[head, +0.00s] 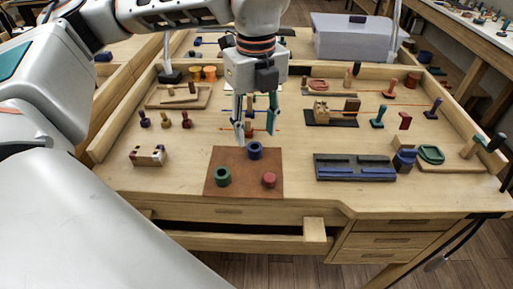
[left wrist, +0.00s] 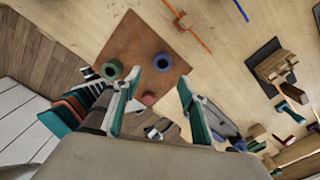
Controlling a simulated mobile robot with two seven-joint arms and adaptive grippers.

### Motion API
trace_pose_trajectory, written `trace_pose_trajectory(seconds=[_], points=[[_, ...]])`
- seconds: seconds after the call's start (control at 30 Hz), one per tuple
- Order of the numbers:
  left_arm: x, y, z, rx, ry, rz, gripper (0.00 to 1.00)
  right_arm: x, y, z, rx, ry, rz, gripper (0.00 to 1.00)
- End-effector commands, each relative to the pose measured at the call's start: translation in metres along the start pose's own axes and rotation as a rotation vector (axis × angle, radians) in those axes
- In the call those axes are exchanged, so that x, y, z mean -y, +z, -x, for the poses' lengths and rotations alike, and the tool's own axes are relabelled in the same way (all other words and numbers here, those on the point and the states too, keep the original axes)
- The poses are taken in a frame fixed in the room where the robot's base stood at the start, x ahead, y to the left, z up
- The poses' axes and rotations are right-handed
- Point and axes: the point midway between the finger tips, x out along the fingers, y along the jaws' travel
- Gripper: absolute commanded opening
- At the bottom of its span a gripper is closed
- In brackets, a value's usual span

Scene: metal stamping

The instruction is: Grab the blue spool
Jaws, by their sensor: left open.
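The blue spool (head: 255,151) stands upright near the back edge of a brown mat (head: 213,187) on the workbench. A green spool (head: 222,177) and a red spool (head: 268,180) stand on the same mat, in front of it. My left gripper (head: 243,138) is open and empty, above the bench just behind and to the left of the blue spool. In the left wrist view the blue spool (left wrist: 162,62) appears beyond the open fingers (left wrist: 156,100), between their lines. It does not appear touched. My right gripper is in neither view.
A dark tray with blue blocks (head: 355,168) lies right of the mat. A small wooden block (head: 148,156) stands to the left. Several small pegs (head: 165,120) and a wooden tray (head: 178,97) are farther back. A drawer (head: 240,228) is open at the front.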

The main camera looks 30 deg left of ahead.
Motion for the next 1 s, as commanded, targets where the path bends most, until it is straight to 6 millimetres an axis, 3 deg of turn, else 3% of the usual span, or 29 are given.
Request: trace_pose_trajectory(seconds=[0.4,0.7,0.73,0.83,1.0], points=[[0.002,0.005,-0.051,-0.003,0.002,-0.001,0.42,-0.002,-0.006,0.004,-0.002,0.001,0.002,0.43],[0.002,0.005,-0.057,-0.002,-0.001,-0.002,0.42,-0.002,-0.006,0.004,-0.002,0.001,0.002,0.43],[0.002,0.005,-0.057,-0.002,-0.001,-0.002,0.4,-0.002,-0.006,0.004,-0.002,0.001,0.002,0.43],[0.002,0.005,-0.057,-0.002,-0.001,-0.002,0.15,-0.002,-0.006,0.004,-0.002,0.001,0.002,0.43],[0.002,0.005,-0.057,-0.002,-0.001,-0.002,0.13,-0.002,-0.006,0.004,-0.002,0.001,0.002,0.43]])
